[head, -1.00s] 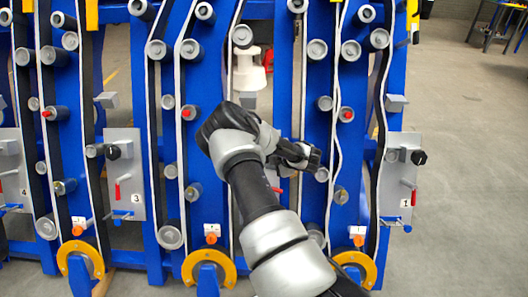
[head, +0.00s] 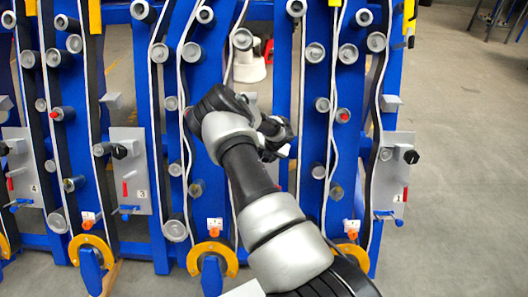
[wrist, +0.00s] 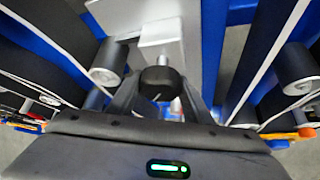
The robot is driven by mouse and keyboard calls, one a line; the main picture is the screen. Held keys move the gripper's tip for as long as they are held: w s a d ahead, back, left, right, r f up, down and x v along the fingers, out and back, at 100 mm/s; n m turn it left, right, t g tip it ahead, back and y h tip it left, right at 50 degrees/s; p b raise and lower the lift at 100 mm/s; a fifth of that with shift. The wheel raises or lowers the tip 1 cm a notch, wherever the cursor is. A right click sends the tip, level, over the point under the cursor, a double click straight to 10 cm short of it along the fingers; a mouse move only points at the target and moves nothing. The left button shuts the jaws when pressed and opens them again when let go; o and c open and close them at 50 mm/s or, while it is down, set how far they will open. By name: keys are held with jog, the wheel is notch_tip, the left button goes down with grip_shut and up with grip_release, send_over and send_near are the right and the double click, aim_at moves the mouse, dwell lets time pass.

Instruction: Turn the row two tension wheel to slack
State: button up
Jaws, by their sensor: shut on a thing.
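The row two tension wheel shows in the wrist view as a small black knob (wrist: 158,78) on a short metal shaft, in front of a light grey plate (wrist: 160,35). My gripper (wrist: 158,92) has its dark fingers on either side of the knob and is shut on it. In the head view my gripper (head: 278,138) is at the second row from the right, and my arm hides the wheel and most of its panel. A light mark shows low on the knob's face; I cannot read its setting.
Similar panels stand at row three (head: 130,172) and row one (head: 394,175), each with a black knob. Blue uprights with grey rollers (head: 243,40) and belts crowd both sides of my arm. Clear floor (head: 465,150) lies at the right.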

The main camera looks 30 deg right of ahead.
jog(key=shift+d+r+n+g+h+p, duration=0.1)
jog(key=shift+n+g+h+p, duration=0.7)
jog(key=shift+n+p, duration=0.6)
jog(key=o, duration=1.1)
jog(key=shift+c, duration=0.2)
jog(key=p+v, duration=0.2)
jog(key=v, duration=1.5)
jog(key=shift+a, duration=0.3)
jog(key=shift+s, duration=0.1)
